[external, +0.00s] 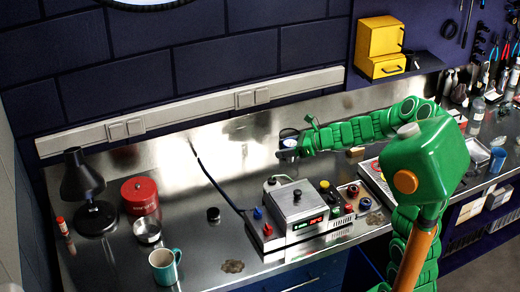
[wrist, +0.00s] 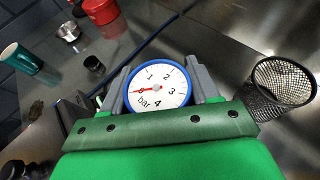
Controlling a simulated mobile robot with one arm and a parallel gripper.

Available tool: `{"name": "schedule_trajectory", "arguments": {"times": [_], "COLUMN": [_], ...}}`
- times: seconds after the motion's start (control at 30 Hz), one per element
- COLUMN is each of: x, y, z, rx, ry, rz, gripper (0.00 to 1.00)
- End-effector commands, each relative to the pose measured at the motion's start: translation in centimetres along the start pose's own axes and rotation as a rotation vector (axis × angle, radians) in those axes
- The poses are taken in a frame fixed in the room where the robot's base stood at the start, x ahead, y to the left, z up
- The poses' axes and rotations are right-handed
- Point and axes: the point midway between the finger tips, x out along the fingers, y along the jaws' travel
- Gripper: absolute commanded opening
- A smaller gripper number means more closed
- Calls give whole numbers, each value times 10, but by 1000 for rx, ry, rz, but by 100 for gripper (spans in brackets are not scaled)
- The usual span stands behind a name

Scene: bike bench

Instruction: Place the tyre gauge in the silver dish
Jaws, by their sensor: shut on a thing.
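The tyre gauge (wrist: 158,87) has a white round dial with a blue rim and a red needle. My gripper (wrist: 160,92) is shut on it, with one grey finger on each side. In the external view my gripper (external: 289,145) is over the back middle of the bench, and the gauge there is small and hard to make out. The silver dish (external: 147,231) is a small round metal bowl at the left of the bench, well apart from my gripper. It also shows at the upper left of the wrist view (wrist: 68,34).
A red tin (external: 139,196) and a black lamp (external: 88,205) stand behind the dish, and a teal mug (external: 165,266) in front. A black cap (external: 213,214), a cable (external: 215,180) and a metal control box (external: 297,207) lie between. A mesh cup (wrist: 285,82) stands near my gripper.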

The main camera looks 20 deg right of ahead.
Motion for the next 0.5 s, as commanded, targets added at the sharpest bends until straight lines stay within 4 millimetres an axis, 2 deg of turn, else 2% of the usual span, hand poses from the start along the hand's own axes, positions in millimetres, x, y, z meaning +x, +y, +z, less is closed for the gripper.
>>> {"name": "schedule_trajectory", "arguments": {"times": [0.1, 0.5], "x": [24, 91], "y": [20, 91], "z": [12, 46], "rx": [-20, -79], "ry": [2, 8], "rz": [43, 180], "gripper": [25, 25]}}
